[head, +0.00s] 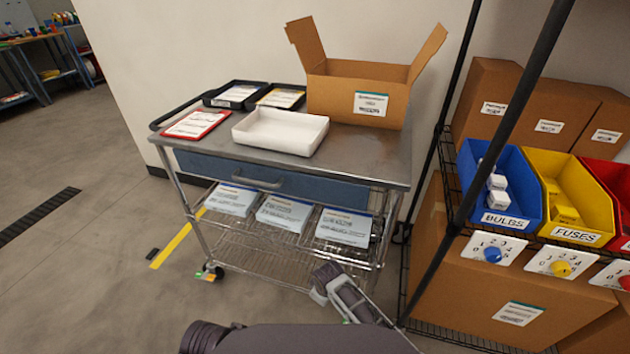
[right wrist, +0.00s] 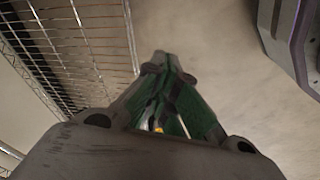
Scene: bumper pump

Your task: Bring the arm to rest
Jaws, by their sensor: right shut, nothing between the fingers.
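My right gripper (right wrist: 163,62) shows in the right wrist view with its fingertips together and nothing between them. It hangs above bare floor, beside a wire shelf at the left of that view. In the head view, part of my arm (head: 345,297) shows low in front of the cart's right end; I cannot make out the fingertips there. A dark link of mine crosses the bottom edge. My left gripper is in neither view.
A steel cart (head: 364,154) holds an open cardboard box (head: 335,90), a white tray (head: 305,146) and a red clipboard (head: 197,124). Bagged packs (head: 285,211) lie on its lower shelf. A rack at right holds a blue bin (head: 522,212) and a yellow bin (head: 580,205).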

